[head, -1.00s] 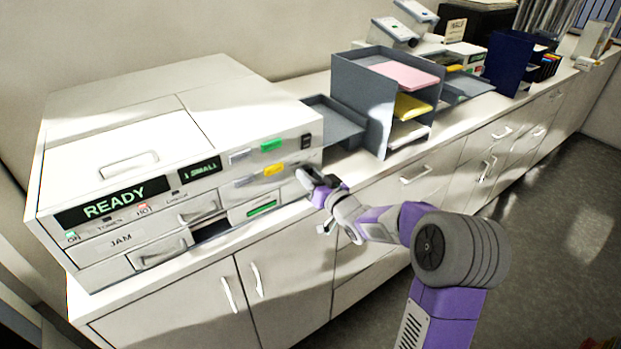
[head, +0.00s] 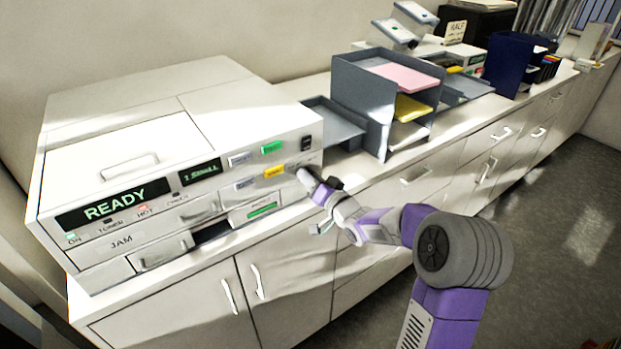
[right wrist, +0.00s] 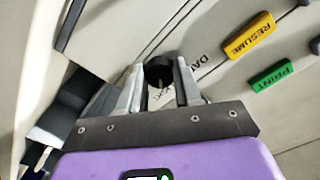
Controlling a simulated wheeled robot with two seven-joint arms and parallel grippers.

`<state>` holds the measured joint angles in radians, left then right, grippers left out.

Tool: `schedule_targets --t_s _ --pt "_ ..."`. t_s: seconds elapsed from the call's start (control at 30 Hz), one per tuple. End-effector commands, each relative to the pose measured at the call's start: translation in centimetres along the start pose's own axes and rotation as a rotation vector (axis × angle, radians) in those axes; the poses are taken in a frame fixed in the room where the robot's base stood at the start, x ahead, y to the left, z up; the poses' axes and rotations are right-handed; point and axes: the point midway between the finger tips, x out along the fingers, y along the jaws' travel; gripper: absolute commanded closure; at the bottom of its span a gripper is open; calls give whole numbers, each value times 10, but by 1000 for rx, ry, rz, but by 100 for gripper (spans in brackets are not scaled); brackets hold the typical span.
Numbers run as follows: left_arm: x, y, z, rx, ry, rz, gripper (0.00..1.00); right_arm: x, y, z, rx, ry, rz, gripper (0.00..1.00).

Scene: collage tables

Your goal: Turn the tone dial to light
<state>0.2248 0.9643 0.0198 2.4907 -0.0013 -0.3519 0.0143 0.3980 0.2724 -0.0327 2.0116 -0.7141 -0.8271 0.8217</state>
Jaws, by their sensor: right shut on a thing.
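The copier (head: 170,140) is a large white machine on the counter. Its tone dial is hidden behind my gripper in the head view. In the right wrist view the dial (right wrist: 159,72) is a dark round knob between my fingertips, with a printed label beginning "DA" beside it, partly covered. My right gripper (head: 307,181) is at the right end of the copier's front panel, shut on the dial. I cannot read the dial's setting. My left gripper is not in view.
A yellow RESUME button (right wrist: 249,36) and a green PRINT button (right wrist: 271,77) are near the dial. The display (head: 113,204) reads READY. A grey paper tray stack (head: 364,95) stands on the counter to the right.

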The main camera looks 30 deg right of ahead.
Motion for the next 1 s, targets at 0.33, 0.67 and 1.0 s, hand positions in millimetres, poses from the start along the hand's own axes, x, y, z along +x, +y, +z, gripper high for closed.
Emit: schedule_targets --t_s 0.33,0.67,1.0 --pt "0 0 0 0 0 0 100 0 0 1 1 -2 0 41" --pt "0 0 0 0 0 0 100 -5 0 0 -1 -1 1 41" --pt "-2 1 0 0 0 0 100 -58 1 0 -1 -1 3 41"
